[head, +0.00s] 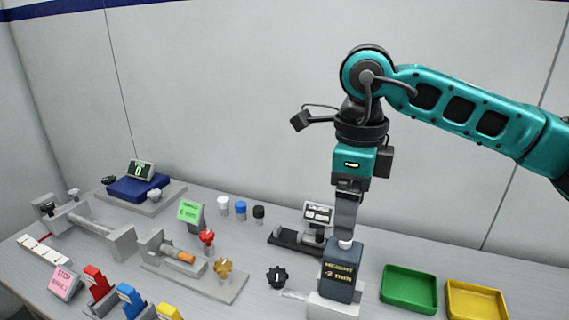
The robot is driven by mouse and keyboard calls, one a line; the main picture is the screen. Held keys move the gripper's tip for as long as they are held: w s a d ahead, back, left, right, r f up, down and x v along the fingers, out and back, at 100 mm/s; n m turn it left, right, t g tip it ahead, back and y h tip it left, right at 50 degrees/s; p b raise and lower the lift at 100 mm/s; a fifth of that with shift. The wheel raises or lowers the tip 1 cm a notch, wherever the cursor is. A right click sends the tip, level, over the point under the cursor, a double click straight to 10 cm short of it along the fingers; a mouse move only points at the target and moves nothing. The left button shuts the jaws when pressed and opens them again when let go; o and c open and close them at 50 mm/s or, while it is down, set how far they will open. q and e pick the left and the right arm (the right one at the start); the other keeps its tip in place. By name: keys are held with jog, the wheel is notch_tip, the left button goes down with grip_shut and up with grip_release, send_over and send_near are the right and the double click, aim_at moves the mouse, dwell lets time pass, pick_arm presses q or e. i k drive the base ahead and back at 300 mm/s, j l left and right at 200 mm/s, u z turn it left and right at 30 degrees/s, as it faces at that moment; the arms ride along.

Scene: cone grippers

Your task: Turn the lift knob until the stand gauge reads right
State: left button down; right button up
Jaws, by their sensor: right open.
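The stand gauge (341,285) is on the front of a dark blue block and reads "HEIGHT -2 mm" in yellow. The block sits on a pale grey base (333,309) at the front right of the bench. A black lobed knob (277,277), which looks like the lift knob, is just left of the stand, with a pale shaft between them. My right gripper (346,232) points straight down over the block, its fingers close to a small white piece on top. It is open; whether it touches that piece I cannot tell. My left gripper is out of view.
A green tray (409,288) and a yellow tray (476,300) lie right of the stand. A small dark gauge stand (298,238) is behind it. A fixture with red and gold knobs (223,270) is to the left. Several coloured blocks stand at the front left.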

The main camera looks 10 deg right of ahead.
aim_at(277, 276)
jog(key=k+j, duration=0.3)
jog(key=k, duration=0.15)
jog(key=k+j, duration=0.35)
jog(key=k, duration=0.1)
